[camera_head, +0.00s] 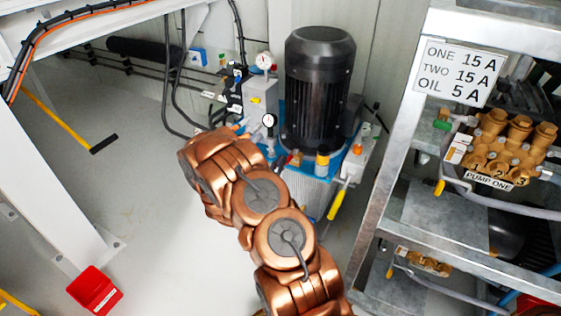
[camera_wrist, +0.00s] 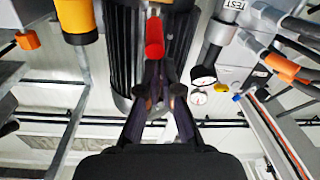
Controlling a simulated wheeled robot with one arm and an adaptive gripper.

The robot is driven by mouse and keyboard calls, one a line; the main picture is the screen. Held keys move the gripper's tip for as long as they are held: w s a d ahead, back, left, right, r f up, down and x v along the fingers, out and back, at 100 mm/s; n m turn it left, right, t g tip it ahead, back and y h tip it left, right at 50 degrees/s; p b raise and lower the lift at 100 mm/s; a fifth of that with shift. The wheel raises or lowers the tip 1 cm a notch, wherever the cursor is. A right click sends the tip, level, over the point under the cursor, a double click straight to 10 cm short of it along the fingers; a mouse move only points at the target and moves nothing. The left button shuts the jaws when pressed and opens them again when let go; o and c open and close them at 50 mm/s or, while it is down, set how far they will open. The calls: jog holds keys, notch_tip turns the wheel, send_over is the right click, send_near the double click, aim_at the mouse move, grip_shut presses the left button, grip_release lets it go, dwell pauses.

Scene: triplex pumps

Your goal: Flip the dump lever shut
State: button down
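A red-tipped handle (camera_wrist: 155,37), which may be the dump lever, shows at the top middle of the wrist view. My gripper (camera_wrist: 157,70) points up the picture towards it. Its two dark fingers come close together at the tips, just below the red end. I see nothing clearly held between them, and I cannot tell whether they touch the handle. In the head view my copper arm reaches to the hydraulic power unit and hides the gripper and the red handle. The lever's exact position cannot be made out.
A black motor (camera_head: 318,85) stands behind the arm, with pressure gauges (camera_head: 264,61) beside it. A yellow handle (camera_head: 337,203) hangs at its right. A metal rack (camera_head: 400,150) with brass pump one (camera_head: 505,145) stands right. A red bin (camera_head: 95,290) is on the open floor at left.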

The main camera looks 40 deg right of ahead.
jog(key=shift+s+a+f+g, duration=0.1)
jog(key=shift+s+f+g, duration=0.1)
jog(key=shift+f, duration=0.25)
jog(key=shift+s+a+f+g, duration=0.1)
jog(key=shift+s+f, duration=0.05)
jog(key=shift+f, duration=0.3)
jog(key=f+v, duration=0.2)
jog(key=v, duration=0.6)
jog(key=shift+a, duration=0.45)
